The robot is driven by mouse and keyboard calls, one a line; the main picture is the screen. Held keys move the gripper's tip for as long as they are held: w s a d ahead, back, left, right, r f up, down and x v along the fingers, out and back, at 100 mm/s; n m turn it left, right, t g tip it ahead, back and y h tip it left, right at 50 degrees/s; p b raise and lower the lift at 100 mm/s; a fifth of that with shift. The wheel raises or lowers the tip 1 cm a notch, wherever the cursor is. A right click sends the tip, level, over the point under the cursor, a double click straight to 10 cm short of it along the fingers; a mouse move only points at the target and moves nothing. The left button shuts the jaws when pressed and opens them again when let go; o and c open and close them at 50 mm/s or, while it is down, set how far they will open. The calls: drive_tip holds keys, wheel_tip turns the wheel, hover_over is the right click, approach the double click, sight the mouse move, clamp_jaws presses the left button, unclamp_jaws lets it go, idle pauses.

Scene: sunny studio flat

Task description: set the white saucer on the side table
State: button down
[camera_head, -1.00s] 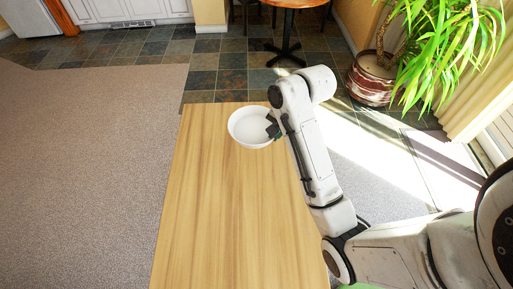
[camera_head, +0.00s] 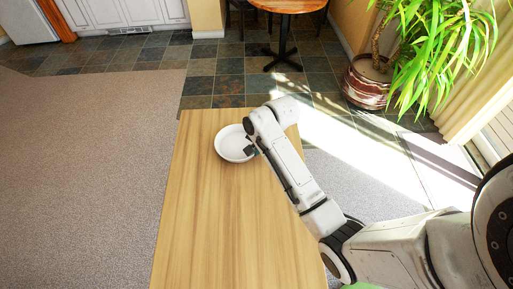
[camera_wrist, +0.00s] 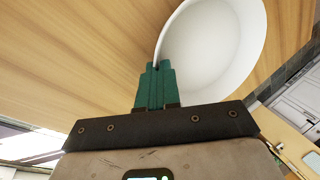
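The white saucer (camera_head: 231,146), a round shallow dish, is over the far end of the light wooden table (camera_head: 215,220), which appears to be the side table. In the wrist view the saucer (camera_wrist: 215,50) fills the upper middle, with the wood behind it. My gripper (camera_head: 250,147) is at the saucer's right side in the head view. In the wrist view its teal fingers (camera_wrist: 157,70) are together on the saucer's rim. I cannot tell whether the saucer's underside touches the tabletop.
The near part of the tabletop is bare. A round table (camera_head: 290,5) stands on the dark tiles behind. A potted plant (camera_head: 368,82) stands at the back right. Grey carpet (camera_head: 80,170) lies open on the left.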

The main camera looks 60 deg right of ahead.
drive_tip(key=shift+f, duration=0.1)
drive_tip(key=c, duration=1.4)
unclamp_jaws()
drive_tip(key=shift+o, duration=0.2)
